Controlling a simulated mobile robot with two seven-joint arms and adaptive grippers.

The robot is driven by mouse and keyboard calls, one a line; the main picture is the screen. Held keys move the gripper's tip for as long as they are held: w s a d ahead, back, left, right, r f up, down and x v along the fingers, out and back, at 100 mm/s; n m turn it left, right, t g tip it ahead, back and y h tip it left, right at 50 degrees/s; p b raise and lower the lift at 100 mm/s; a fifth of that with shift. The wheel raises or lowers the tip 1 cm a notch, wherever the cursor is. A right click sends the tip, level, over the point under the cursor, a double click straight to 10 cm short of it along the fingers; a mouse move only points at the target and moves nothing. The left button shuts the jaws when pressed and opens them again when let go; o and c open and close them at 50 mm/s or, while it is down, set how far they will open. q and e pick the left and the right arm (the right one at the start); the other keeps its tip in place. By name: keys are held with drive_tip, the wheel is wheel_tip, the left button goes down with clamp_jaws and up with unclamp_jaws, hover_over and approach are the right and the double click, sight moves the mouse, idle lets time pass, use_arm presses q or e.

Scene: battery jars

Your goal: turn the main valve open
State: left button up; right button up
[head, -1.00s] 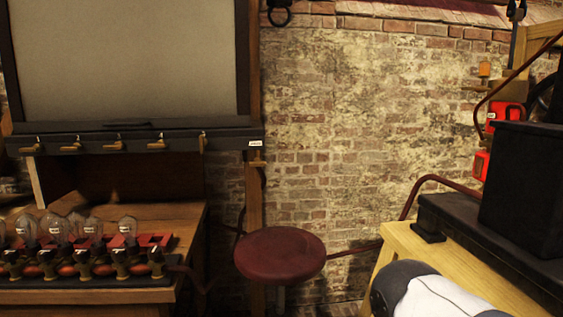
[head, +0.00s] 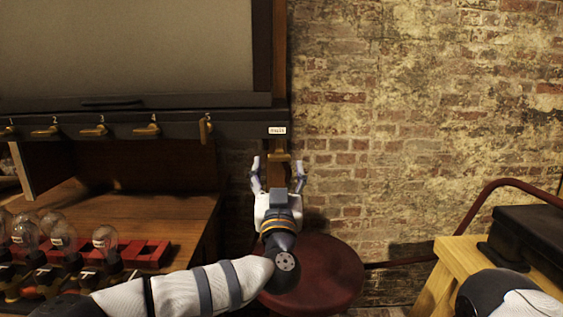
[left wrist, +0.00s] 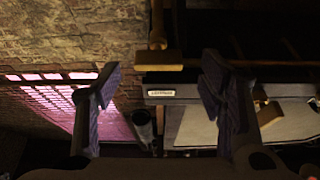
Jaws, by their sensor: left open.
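A brass valve handle (head: 278,157) sits on the wooden post just below a small white label, at the right end of the dark rail. I take it as the main valve. My left gripper (head: 277,166) is open, with its fingers pointing up and spread to either side of the handle in the head view. In the left wrist view, the brass handle (left wrist: 158,58) lies crosswise between the open fingers (left wrist: 162,78), near the label (left wrist: 162,93). It looks apart from both fingers. Whether the fingers reach its depth I cannot tell. My right gripper is out of view.
Several smaller brass levers (head: 94,130) line the rail to the left. Glass jars (head: 62,235) and a red rack (head: 150,254) stand on the wooden bench (head: 186,221). A round red stool (head: 335,275) is under my left arm. A wooden stand (head: 450,270) is at right.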

sight(279, 155)
use_arm(q)
drive_tip(key=x, duration=0.2)
drive_tip(key=b+x, duration=0.1)
drive_tip(key=x, duration=0.1)
drive_tip(key=shift+w+f, duration=0.1)
drive_tip(key=shift+f, duration=0.15)
drive_tip(key=shift+w+r, duration=0.2)
drive_tip(key=shift+r, duration=0.05)
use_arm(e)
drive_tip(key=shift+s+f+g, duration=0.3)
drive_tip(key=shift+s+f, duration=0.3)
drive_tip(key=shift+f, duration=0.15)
use_arm(q)
drive_tip(key=c, duration=1.2)
